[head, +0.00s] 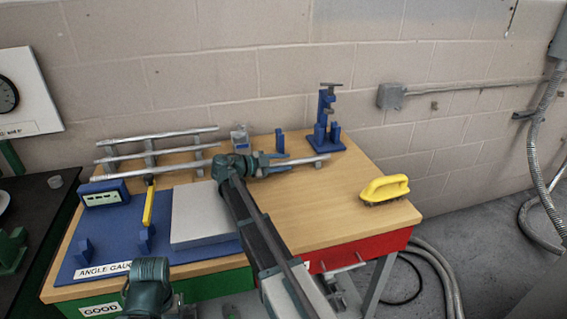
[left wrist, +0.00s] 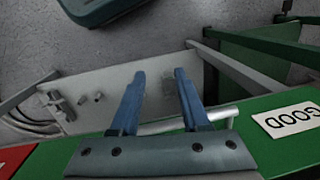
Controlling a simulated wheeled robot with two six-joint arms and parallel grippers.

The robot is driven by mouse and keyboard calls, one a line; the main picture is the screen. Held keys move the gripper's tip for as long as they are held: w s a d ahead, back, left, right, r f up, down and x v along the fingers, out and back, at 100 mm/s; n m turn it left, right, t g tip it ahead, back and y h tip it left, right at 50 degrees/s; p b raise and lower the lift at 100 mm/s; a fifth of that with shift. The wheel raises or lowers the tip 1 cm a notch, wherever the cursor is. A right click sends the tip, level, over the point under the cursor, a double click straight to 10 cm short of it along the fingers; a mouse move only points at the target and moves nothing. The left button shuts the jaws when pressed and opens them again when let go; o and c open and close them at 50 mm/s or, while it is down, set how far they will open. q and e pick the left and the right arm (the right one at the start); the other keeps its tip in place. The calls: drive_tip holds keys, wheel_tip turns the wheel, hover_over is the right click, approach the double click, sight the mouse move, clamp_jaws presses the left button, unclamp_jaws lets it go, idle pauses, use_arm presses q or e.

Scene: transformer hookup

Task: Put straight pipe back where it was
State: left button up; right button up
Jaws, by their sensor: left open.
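A short grey straight pipe (head: 302,164) lies at a slant over the wooden table, its right end near the blue stand. My right gripper (head: 268,163) reaches over the table and appears shut on the pipe's left part, with its fingers hiding that end. Several similar pipes (head: 160,150) lie left of it on grey uprights at the back left. My left gripper (left wrist: 158,100) is open and empty in the left wrist view, above the green drawer's front and handle. In the head view only part of my left arm shows at the bottom; its fingers are hidden.
A blue stand (head: 325,135) and a small blue block (head: 280,142) stand at the back. A blue angle-gauge board (head: 100,240), yellow bar (head: 149,205) and grey plate (head: 200,212) fill the left. The table's right-centre (head: 320,210) is clear.

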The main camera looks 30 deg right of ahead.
drive_tip(key=shift+o, duration=1.3)
drive_tip(key=shift+s+a+f, duration=0.1)
drive_tip(key=shift+s+f, duration=0.25)
drive_tip(key=shift+f, duration=0.05)
drive_tip(key=shift+r, duration=0.1)
drive_tip(key=shift+r+p, duration=0.25)
drive_tip(key=shift+p, duration=0.15)
drive_tip(key=shift+w+r+p, duration=0.15)
drive_tip(key=shift+r+p, duration=0.2)
drive_tip(key=shift+p, duration=0.15)
drive_tip(key=p+v, duration=0.1)
drive_tip(key=v, duration=0.3)
drive_tip(key=p+v, duration=0.1)
drive_tip(key=v, duration=0.2)
drive_tip(key=p+v, duration=0.1)
drive_tip(key=v, duration=0.3)
drive_tip(key=shift+w+a+r, duration=0.1)
drive_tip(key=shift+w+a, duration=0.15)
drive_tip(key=shift+a, duration=0.1)
